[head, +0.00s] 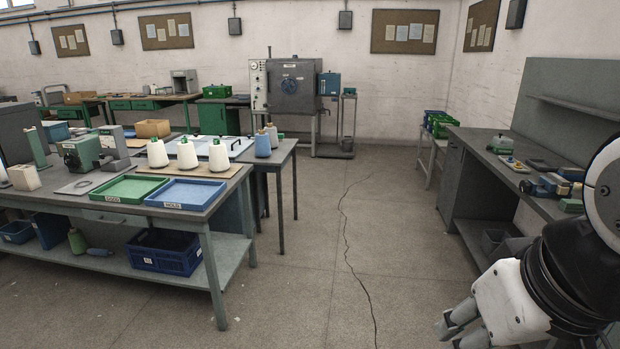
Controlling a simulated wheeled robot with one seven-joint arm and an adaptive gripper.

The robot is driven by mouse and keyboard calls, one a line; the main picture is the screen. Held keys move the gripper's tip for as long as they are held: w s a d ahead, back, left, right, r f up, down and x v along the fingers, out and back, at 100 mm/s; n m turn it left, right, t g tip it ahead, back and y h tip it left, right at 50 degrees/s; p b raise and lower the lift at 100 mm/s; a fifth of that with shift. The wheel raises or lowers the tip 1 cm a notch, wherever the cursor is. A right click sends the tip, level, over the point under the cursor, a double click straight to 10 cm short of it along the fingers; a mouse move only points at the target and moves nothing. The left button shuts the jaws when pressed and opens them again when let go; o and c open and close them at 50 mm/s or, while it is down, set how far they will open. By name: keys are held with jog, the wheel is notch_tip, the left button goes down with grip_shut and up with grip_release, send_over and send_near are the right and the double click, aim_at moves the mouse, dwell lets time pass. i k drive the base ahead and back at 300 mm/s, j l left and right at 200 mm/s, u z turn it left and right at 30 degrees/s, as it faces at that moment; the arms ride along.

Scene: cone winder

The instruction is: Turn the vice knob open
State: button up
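No vice knob can be made out for certain. A small blue and grey device (547,186) on the right-hand bench may be a vice, but it is too small to tell. A grey-green machine (80,153) with a round front part stands on the left table. My gripper (453,335) is at the lower right, over the floor and in front of the right bench. Its two fingers show apart with nothing between them, and the lower one is cut by the frame edge. It is well away from both devices and touches nothing.
The left table (215,213) holds a green tray (124,189), a blue tray (185,193) and white cones (187,154). The right bench (470,150) has a raised back panel and small items. A grey oven-like cabinet (292,86) stands at the back. The middle floor (310,240) is clear.

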aim_at(524, 185)
jog(key=i, duration=0.95)
jog(key=i+j+z, duration=0.1)
jog(key=i, duration=0.8)
jog(key=i+j+z, duration=0.15)
jog(key=i+z, duration=0.2)
jog(key=i+j+z, duration=0.35)
jog(key=i, duration=0.2)
jog(key=i+j+z, duration=0.35)
jog(key=i+l, duration=0.05)
jog(key=i, duration=0.05)
